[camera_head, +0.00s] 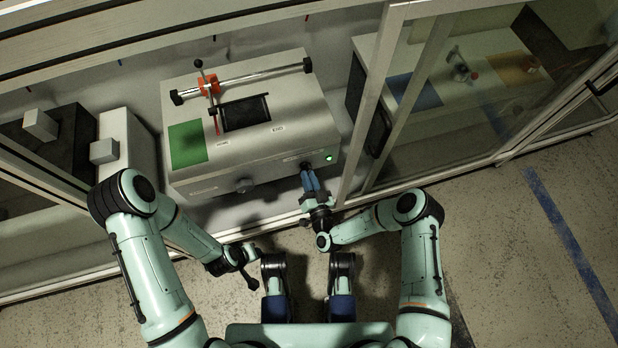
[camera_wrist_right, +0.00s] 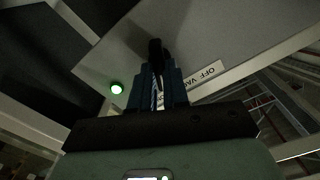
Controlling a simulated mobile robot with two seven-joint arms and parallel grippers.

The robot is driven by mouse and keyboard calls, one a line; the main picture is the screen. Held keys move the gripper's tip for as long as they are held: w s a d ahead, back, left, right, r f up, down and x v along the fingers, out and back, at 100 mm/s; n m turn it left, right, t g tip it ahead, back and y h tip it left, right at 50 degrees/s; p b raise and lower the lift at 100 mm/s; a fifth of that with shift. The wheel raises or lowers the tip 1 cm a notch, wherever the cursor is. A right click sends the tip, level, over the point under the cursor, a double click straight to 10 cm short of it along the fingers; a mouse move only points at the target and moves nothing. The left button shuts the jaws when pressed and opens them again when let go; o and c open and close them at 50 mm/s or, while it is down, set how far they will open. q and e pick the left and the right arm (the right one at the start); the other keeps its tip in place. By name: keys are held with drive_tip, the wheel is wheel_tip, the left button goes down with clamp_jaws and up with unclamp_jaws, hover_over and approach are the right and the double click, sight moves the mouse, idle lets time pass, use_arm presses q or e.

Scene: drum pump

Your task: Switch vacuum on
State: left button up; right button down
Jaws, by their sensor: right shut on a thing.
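A grey box-shaped machine (camera_head: 258,160) stands in the middle of the head view, with a green lit lamp (camera_head: 328,157) at its front right corner. The lamp also glows in the right wrist view (camera_wrist_right: 117,87). My right gripper (camera_head: 308,172) is at the machine's front face, left of the lamp. In the right wrist view its blue fingers (camera_wrist_right: 157,88) are shut on a black switch handle (camera_wrist_right: 156,55). A label reading OFF and partly VAC (camera_wrist_right: 213,72) is beside the fingers. My left gripper (camera_head: 240,260) hangs in front of the machine, apart from it; its finger opening is unclear.
On the machine top are a green pad (camera_head: 187,144), a dark rectangular recess (camera_head: 245,113) and a rail with a red slider (camera_head: 209,84). A round knob (camera_head: 244,185) is on the front. A glass-panelled frame (camera_head: 455,110) stands close on the right.

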use_arm(q)
drive_tip(key=shift+s+f, duration=0.1)
drive_tip(key=shift+s, duration=0.05)
use_arm(e)
drive_tip(key=shift+m, duration=0.5)
drive_tip(key=c, duration=1.1)
unclamp_jaws()
drive_tip(key=shift+w, duration=0.1)
